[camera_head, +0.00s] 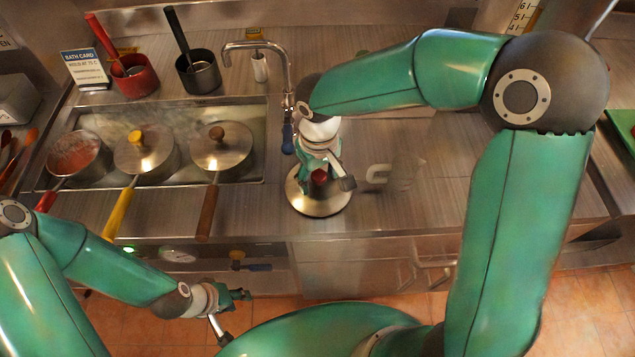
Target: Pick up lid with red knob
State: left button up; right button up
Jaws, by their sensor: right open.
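The lid with the red knob (307,205) lies flat on the steel counter near its front edge, in the middle of the head view. It is a round metal lid, and its dark red knob (319,177) points up. My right gripper (324,167) is open right above the lid, with its fingers around or just beside the knob. The gripper hides the back part of the lid, and I cannot tell whether the fingers touch the knob. My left gripper (237,296) is low in front of the counter, away from the lid. I cannot make out its finger opening.
An uncovered pot (76,150), a yellow-knobbed pot (146,153) and a brown-knobbed pot (222,150) sit in the bath at left, handles forward. A tap (287,70) stands behind my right gripper.

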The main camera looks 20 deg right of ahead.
grip_shut()
jog(key=shift+r, duration=0.1)
